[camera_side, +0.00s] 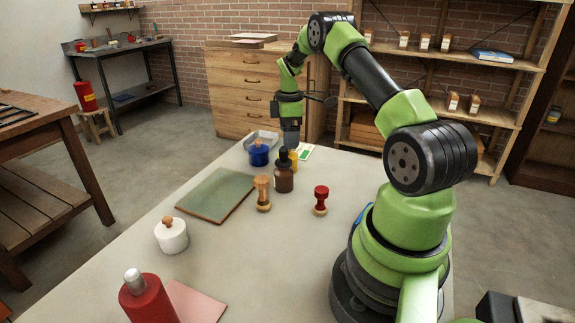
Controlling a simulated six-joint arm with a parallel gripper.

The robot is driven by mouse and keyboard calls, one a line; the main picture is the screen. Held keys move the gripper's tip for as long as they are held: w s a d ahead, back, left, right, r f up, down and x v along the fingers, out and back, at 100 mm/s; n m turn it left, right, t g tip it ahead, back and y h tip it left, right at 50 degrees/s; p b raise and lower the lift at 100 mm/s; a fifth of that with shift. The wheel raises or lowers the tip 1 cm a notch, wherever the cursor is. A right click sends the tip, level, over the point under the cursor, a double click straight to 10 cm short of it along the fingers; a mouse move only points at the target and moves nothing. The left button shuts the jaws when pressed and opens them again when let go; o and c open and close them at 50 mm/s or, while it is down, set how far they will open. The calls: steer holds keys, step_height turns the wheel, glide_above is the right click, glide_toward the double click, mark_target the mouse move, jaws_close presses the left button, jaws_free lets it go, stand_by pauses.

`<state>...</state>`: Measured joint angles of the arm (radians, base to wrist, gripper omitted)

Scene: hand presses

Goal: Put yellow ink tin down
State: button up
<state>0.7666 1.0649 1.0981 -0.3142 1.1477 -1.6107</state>
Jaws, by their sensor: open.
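The yellow ink tin (293,163) stands at the far part of the pale table, partly hidden behind a brown dropper bottle (284,178). My gripper (291,147) points down directly above the tin, at or just over its top. It is open by its look, but its fingertips are small and partly covered by the bottle's dark cap. I cannot tell whether the fingers touch the tin. A blue ink tin (259,155) with a knob stands to the left.
A wooden-handled stamp (263,195) and a red-handled stamp (320,202) stand nearer. A green mat (216,195), a white knobbed pot (171,236), a red bottle (148,300) and a pink sheet (195,302) lie leftward. A grey tray (262,138) is behind. The middle front is clear.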

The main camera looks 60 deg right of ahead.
mark_target(289, 152)
step_height(289, 152, down, 8)
steer(key=shift+d+f, duration=0.1)
stand_by(0.4)
steer(key=shift+c, duration=0.5)
steer(key=c, duration=1.1)
steer(key=shift+c, duration=0.3)
steer(key=shift+w+r, duration=0.1)
steer(key=shift+r, duration=0.1)
